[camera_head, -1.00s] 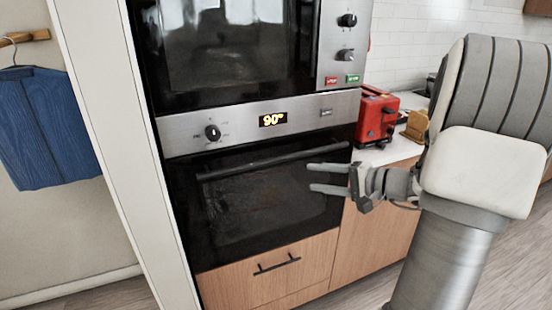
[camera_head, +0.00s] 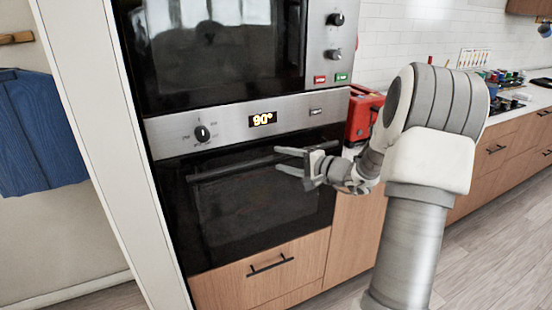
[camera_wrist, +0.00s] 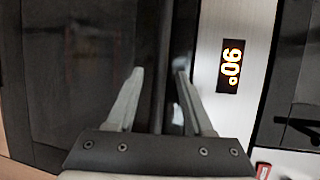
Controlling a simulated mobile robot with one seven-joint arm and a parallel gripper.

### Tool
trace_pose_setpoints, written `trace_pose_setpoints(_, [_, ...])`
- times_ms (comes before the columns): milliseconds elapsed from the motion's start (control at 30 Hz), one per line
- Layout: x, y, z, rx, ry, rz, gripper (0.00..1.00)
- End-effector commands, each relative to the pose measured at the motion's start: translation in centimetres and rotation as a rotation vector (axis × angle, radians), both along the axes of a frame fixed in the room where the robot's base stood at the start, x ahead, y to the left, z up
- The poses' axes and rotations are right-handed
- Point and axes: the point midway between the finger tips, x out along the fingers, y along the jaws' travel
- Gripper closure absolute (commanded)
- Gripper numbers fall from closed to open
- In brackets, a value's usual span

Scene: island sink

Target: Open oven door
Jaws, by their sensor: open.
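The oven door (camera_head: 262,207) is black glass and shut, below a steel control panel with a lit "90°" display (camera_head: 263,119). A dark bar handle (camera_head: 232,168) runs along the top of the door. My gripper (camera_head: 283,161) is open at the right end of the handle. In the wrist view, the handle bar (camera_wrist: 161,60) runs between the two open fingers (camera_wrist: 157,82) of my gripper. The fingers do not look closed on it. I cannot tell how deep the bar sits between them.
A microwave-like upper oven (camera_head: 225,50) is above the panel. A wooden drawer (camera_head: 262,268) with a black handle is below the door. A red toaster (camera_head: 362,115) stands on the counter at the right. Wooden floor (camera_head: 500,230) is open at the right.

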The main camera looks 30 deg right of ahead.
Motion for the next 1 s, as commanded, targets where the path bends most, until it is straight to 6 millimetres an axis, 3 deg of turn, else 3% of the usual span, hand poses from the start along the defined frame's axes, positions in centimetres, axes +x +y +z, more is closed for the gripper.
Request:
trace_pose_setpoints(200, [2.4,1.0,-0.5,-0.001,0.001,0.001,0.48])
trace_pose_setpoints(567, [2.8,1.2,-0.5,0.000,0.000,-0.001,0.48])
trace_pose_setpoints(867, [2.8,1.2,-0.5,0.000,0.000,0.000,1.00])
trace_pose_setpoints(1000, [2.8,1.2,-0.5,0.000,0.000,0.000,1.00])
